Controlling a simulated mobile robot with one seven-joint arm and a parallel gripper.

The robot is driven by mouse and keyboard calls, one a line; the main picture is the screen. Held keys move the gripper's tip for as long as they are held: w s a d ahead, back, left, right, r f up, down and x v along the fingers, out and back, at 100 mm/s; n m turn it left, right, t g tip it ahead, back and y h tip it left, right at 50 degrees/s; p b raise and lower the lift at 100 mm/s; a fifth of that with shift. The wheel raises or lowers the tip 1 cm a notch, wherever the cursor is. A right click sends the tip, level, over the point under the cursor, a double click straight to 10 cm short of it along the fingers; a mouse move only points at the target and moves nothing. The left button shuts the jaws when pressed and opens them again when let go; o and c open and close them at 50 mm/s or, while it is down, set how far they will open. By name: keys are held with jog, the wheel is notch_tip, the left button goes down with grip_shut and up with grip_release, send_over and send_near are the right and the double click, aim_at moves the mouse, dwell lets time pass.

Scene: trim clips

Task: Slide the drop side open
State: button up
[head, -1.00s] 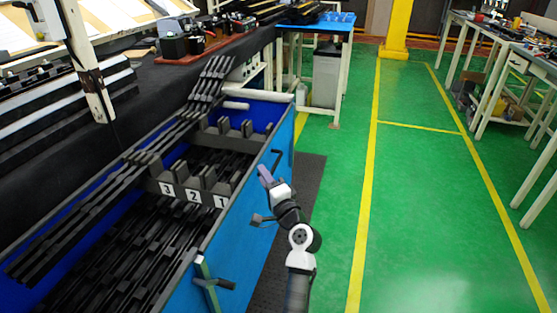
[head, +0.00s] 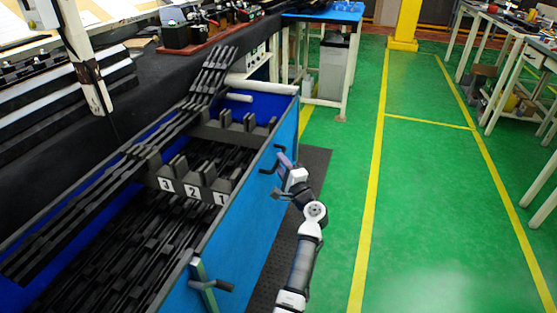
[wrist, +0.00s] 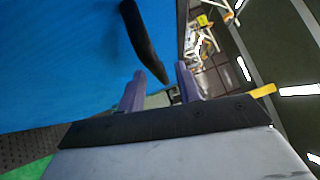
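The drop side (head: 262,205) is the blue long wall on the right of the crate in the head view; it fills the left of the wrist view (wrist: 60,60). A bent black handle (head: 268,165) sticks out from its far part. The handle also shows in the wrist view (wrist: 143,38), its lower end lying between the fingers' lines. My gripper (head: 284,158) is beside the handle, outside the wall. In the wrist view its two purple fingers (wrist: 160,88) are apart with a gap between them. I cannot tell whether they touch the handle.
A green bracket with a dark lever (head: 205,283) sits on the near part of the drop side. Black trim strips (head: 125,240) and dividers numbered 3, 2, 1 (head: 193,188) fill the crate. A dark mat (head: 312,175) lies alongside; green floor (head: 425,210) to the right is clear.

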jog(key=shift+x, duration=1.15)
grip_shut()
